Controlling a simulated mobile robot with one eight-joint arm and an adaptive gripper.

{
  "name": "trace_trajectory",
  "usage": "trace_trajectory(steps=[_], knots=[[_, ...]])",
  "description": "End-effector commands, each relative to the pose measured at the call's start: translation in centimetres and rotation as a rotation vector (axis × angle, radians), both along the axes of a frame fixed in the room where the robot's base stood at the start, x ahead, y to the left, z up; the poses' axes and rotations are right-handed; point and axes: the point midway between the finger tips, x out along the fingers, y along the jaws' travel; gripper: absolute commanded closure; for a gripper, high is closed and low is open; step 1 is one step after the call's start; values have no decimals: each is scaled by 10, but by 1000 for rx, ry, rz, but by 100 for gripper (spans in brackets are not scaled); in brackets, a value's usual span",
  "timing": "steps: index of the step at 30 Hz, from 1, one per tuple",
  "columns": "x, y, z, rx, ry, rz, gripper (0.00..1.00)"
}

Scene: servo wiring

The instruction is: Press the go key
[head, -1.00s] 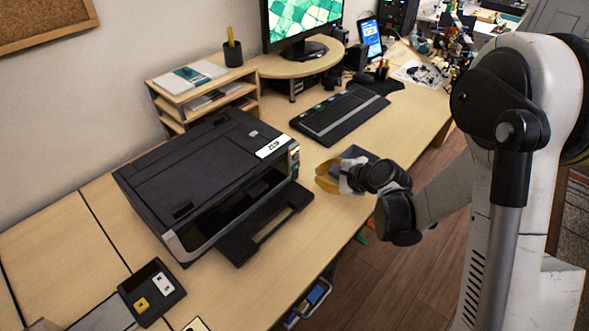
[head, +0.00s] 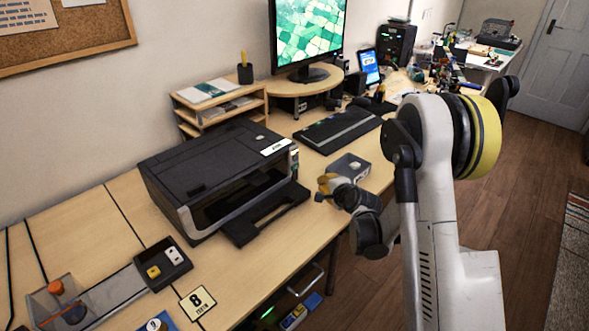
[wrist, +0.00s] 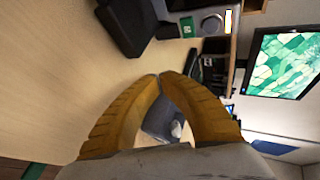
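No key with a readable "go" label shows. A grey box (head: 349,167) with a pale round button (head: 355,164) on top sits on the desk near the front edge, right of the printer. A black box (head: 163,264) with a yellow key (head: 153,272) and a white key (head: 174,256) sits at the lower left. My gripper (head: 322,187) is at the front-left of the grey box, yellow fingers shut and empty. In the wrist view the fingertips (wrist: 160,76) meet, and a grey shape with a pale spot (wrist: 176,129) shows between the fingers.
The black printer (head: 215,165), with its tray out, stands left of my gripper. A keyboard (head: 338,128) lies behind the grey box. A numbered card (head: 197,302) and a clear case with an orange knob (head: 56,287) lie at lower left. Bare desk lies between printer and grey box.

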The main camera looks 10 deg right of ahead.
Motion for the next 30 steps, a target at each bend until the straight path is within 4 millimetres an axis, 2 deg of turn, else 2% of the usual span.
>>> trace_trajectory(steps=[18,30], knots=[[61,45,0,0,0,1,100],[67,49,0,0,0,1,100]])
